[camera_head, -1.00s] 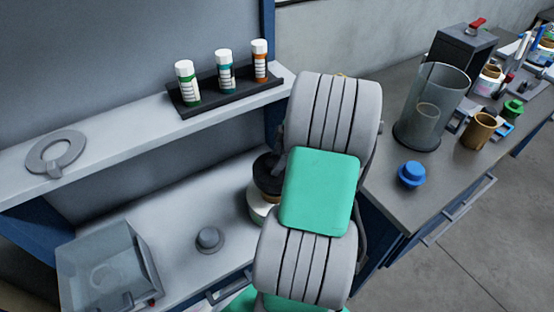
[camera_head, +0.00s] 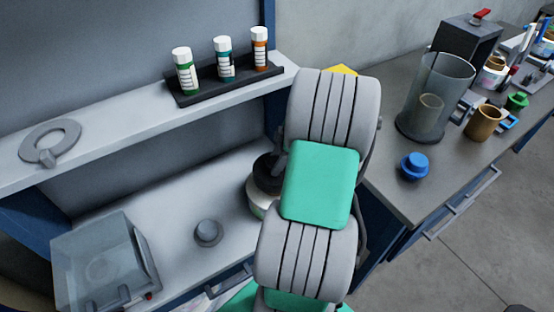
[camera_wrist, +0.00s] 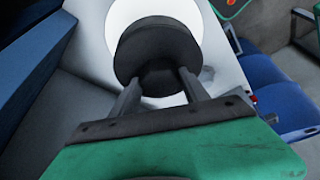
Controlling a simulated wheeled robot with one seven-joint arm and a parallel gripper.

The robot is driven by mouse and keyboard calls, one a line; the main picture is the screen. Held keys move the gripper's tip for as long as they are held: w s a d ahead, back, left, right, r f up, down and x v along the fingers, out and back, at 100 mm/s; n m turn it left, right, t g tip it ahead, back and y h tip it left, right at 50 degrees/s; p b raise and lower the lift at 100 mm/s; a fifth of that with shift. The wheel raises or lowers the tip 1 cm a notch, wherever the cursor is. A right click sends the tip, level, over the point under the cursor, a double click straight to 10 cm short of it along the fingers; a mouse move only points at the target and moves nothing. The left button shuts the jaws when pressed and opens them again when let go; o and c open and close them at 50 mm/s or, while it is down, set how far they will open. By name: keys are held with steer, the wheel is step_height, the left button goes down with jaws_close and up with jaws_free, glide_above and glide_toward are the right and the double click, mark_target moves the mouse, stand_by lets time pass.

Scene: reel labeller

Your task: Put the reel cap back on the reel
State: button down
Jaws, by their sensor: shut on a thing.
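My gripper (camera_wrist: 158,82) is shut on the dark knob of the black, round reel cap (camera_wrist: 150,42) in the wrist view. The cap also shows in the head view (camera_head: 266,170), left of my arm. A white, round thing, apparently the reel (camera_wrist: 124,12), lies behind the cap in the wrist view and directly under it in the head view (camera_head: 257,207). My arm hides its right side. I cannot tell whether cap and reel touch. In the head view my arm hides most of the gripper.
A grey knob (camera_head: 208,233) and a clear box (camera_head: 95,265) are on the left counter. The shelf above holds a grey ring (camera_head: 48,141) and a black tray (camera_head: 205,93) with three vials. A blue knob (camera_head: 414,166) and a clear cylinder (camera_head: 440,90) stand on the right bench.

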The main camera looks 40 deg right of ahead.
steer(key=shift+f+b, duration=1.75)
steer(key=shift+f, duration=0.3)
steer(key=shift+c, duration=2.4)
jaws_free()
steer(key=v, duration=0.8)
